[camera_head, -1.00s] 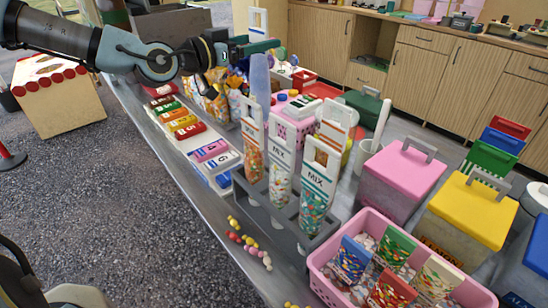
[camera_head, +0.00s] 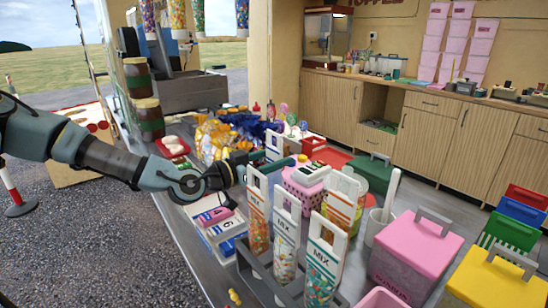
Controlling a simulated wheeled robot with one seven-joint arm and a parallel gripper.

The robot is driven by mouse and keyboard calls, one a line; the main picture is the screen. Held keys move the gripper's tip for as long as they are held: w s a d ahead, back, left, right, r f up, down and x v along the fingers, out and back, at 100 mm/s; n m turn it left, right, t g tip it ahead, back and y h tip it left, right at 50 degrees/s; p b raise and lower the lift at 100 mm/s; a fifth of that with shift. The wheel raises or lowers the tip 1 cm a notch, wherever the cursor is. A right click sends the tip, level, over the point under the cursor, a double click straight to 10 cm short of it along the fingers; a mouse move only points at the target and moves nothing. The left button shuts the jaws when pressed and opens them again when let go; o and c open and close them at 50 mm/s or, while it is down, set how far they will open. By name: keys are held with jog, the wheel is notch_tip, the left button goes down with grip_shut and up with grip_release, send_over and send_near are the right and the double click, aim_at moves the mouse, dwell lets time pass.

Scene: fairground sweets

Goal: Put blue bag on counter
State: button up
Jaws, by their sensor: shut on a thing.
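My gripper (camera_head: 268,163) is shut on the blue bag, gripping it near its top. Its white header card (camera_head: 275,146) rises above the fingers. The lower part of the bag is hidden behind the front MIX bags and my gripper, so I cannot tell whether it touches anything below. The long grey metal counter (camera_head: 190,216) runs under my arm, crowded with goods. My gripper is over the counter, behind the MIX bags.
Upright MIX bags (camera_head: 286,250) stand in a grey rack close in front of my gripper. Sweet boxes (camera_head: 214,216) lie to the left, a pink dotted box (camera_head: 303,190) to the right. Orange and dark blue wrapped sweets (camera_head: 240,135) lie behind. Little counter is bare.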

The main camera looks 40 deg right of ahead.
jog(key=shift+f, duration=0.2)
jog(key=o, duration=1.2)
jog(key=shift+f, duration=0.1)
jog(key=shift+a, duration=0.35)
jog(key=a+b, duration=0.2)
jog(key=a, duration=0.9)
jog(key=shift+w+a, duration=0.2)
jog(key=shift+w, duration=0.15)
